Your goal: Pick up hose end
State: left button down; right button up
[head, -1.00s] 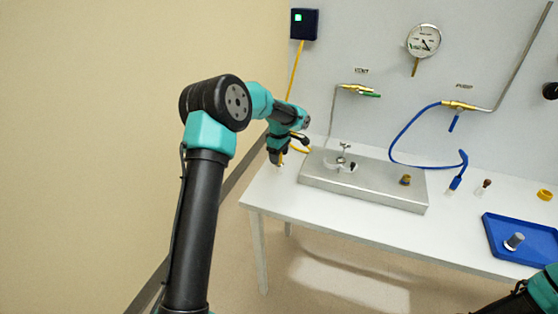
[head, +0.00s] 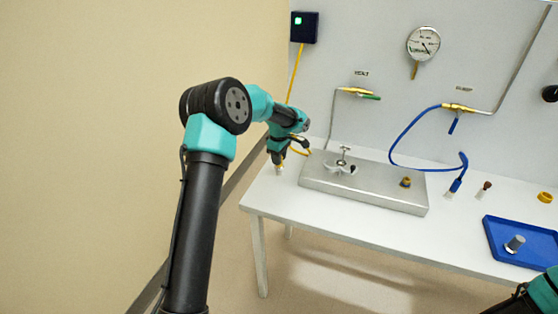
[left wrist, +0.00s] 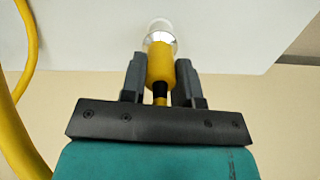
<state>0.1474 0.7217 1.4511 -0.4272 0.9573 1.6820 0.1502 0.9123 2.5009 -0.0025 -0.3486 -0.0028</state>
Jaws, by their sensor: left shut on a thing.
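My left gripper (head: 279,162) is at the left end of the white table. In the left wrist view its two fingers (left wrist: 160,80) are shut on the sides of a yellow hose end (left wrist: 160,65). The hose end has a black band between the fingers and a clear, whitish tip (left wrist: 160,30) beyond them. A yellow hose (left wrist: 30,50) curves along the left of that view. In the head view the hose end is mostly hidden by the gripper, with a pale tip (head: 279,171) showing below. My right gripper is out of view; only part of its arm shows at bottom right.
A grey metal base (head: 375,188) with a clamp fitting (head: 343,164) stands right of the gripper. A blue hose (head: 408,165) hangs from the wall panel, its end low over the table. A blue tray (head: 500,245) sits at right. The table's front strip is clear.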

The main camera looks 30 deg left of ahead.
pick_arm(q)
jog(key=shift+r, duration=0.15)
jog(key=shift+r, duration=1.4)
jog(key=shift+s+d+r, duration=0.1)
jog(key=shift+s+r, duration=0.05)
jog(key=shift+r, duration=0.15)
jog(key=s+d+r, duration=0.1)
jog(key=s+d, duration=0.7)
jog(key=s, duration=0.5)
jog(key=shift+s+r, duration=0.15)
